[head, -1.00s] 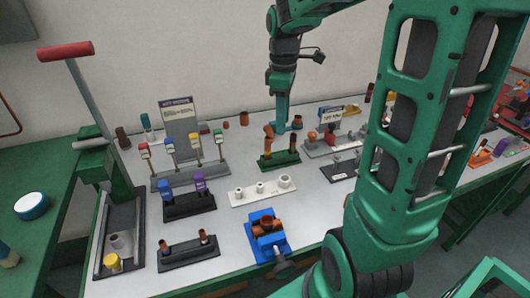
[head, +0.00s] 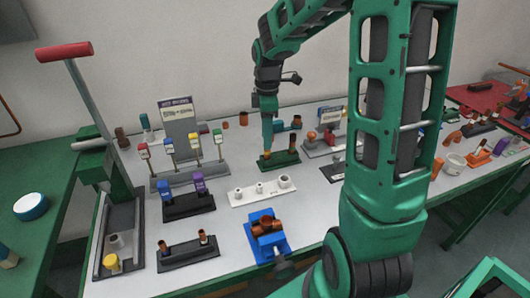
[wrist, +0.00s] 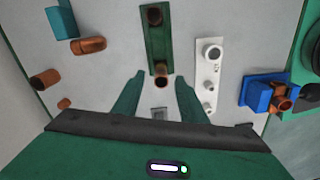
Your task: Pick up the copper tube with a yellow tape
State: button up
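The green holder (head: 289,163) stands mid-table with two upright copper tubes; the right one (head: 292,143) shows plainly in the head view. My gripper (head: 267,150) is over the holder's left end and mostly hides the left tube there, with a small yellow-orange patch (head: 266,156) low at that spot. In the wrist view, my gripper (wrist: 159,79) is open, its two green fingers apart with nothing clasped. The near copper tube (wrist: 161,71) lies at the gap between the fingertips, and the far tube (wrist: 155,15) is farther along the holder (wrist: 157,45). I cannot clearly read any tape in the wrist view.
A white holder (head: 248,195) with several fittings stands close in front of the green one. A blue vise (head: 255,246) with a copper fitting is nearer. Loose copper pieces (wrist: 45,78) lie left of the gripper in the wrist view. A grey sign rack (head: 190,176) stands at left.

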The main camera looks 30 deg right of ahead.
jog(key=shift+f, duration=1.75)
grip_shut()
jog(key=shift+r, duration=0.1)
